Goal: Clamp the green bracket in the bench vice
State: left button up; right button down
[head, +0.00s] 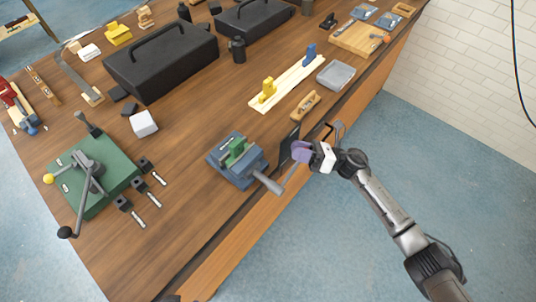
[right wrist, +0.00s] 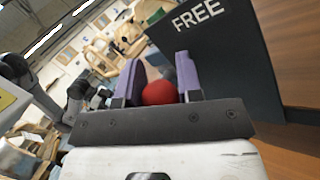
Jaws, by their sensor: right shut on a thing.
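The blue-grey bench vice (head: 225,171) sits near the front edge of the workbench. The green bracket (head: 237,151) stands between its jaws; I cannot tell whether the jaws press on it. A grey screw shaft (head: 268,183) sticks out from the vice past the bench edge, with a thin handle bar running up toward my right gripper (head: 309,157). In the right wrist view, the purple fingers of this gripper (right wrist: 157,85) are shut on a red ball knob (right wrist: 159,93). The knob is hidden in the head view. My left gripper is not in view.
A dark panel marked FREE (right wrist: 225,60) stands close beside the right gripper. A green fixture with levers (head: 100,178) sits left of the vice. A black toolbox (head: 165,65), a wooden strip with yellow and blue blocks (head: 288,84) and a grey tray (head: 336,75) lie farther back.

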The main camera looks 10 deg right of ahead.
jog(key=f+m+t+b, duration=0.1)
jog(key=f+m+b, duration=0.1)
jog(key=d+f+m+t+y+b, duration=0.1)
jog(key=f+m+b, duration=0.1)
jog(key=w+f+m+t+b, duration=0.1)
jog(key=f+m+t+b, duration=0.1)
jog(key=m+b, duration=0.1)
jog(key=shift+d+f, duration=0.15)
jog(key=shift+f, duration=0.1)
notch_tip(320, 180, down, 2)
jog(key=m+t+b, duration=0.1)
jog(key=m+t, duration=0.1)
jog(key=m, duration=0.1)
jog(key=shift+s+a+f+m+t+h+b, duration=0.2)
jog(key=shift+f+m+t, duration=0.3)
jog(key=shift+m, duration=0.35)
jog(key=shift+w+f+m+t+h+b, duration=0.1)
jog(key=shift+f+m+t+b, duration=0.2)
jog(key=shift+m+t, duration=0.45)
jog(key=shift+f, duration=0.1)
jog(key=shift+m, duration=0.3)
jog(key=c, duration=0.8)
grip_release()
jog(key=shift+v, duration=6.95)
